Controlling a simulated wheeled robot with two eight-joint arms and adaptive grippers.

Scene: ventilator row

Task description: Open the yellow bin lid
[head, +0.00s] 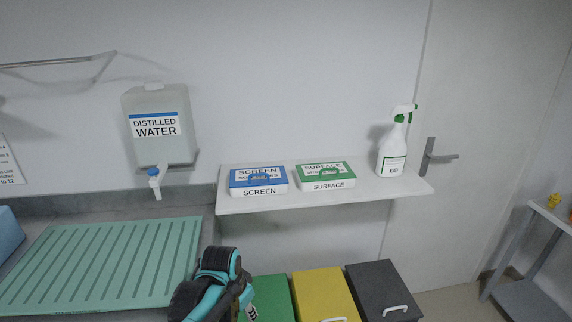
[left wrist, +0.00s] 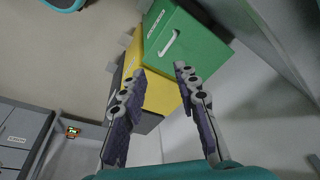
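The yellow bin (head: 320,291) stands at the bottom of the head view between the green and the dark grey bins. Its lid looks shut, with a white handle (head: 336,320) at the front edge, cut by the frame. My left arm reaches down just left of the green bin; its fingertips are mostly hidden there. In the left wrist view my left gripper (left wrist: 160,69) has its two fingers spread and nothing between them. The yellow bin (left wrist: 164,92) shows behind and between the fingers, partly covered by them. My right gripper is in neither view.
The green bin (left wrist: 182,40) with its white handle and the dark grey bin (head: 380,285) flank the yellow one. A shelf (head: 390,190) with two boxes and a spray bottle (head: 392,150) hangs above. A green ribbed mat (head: 105,262) lies at left.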

